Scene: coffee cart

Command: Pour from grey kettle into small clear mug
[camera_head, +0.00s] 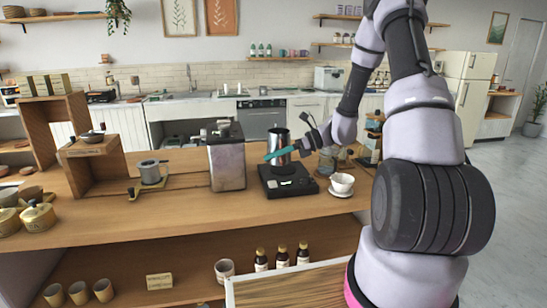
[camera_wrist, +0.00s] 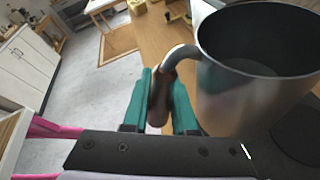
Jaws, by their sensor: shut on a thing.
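The grey kettle (camera_head: 281,142) is a metal, open-topped vessel, upright over a black square device on the wooden counter. I cannot tell whether its base touches the device. My gripper (camera_head: 270,156) has teal fingers and reaches in from the right. In the wrist view my gripper (camera_wrist: 161,95) is shut on the kettle's dark brown handle, with the kettle (camera_wrist: 243,95) to the right of the fingers. A clear glass vessel (camera_head: 326,161) stands behind my wrist, partly hidden; I cannot tell whether it is the small clear mug.
The black device (camera_head: 288,184) sits between a tall metal grinder-like box (camera_head: 226,160) and a white cup (camera_head: 342,183) on a saucer near the counter's right end. A grey cup on a wooden stand (camera_head: 151,172) is farther left. The front middle of the counter (camera_head: 190,220) is clear.

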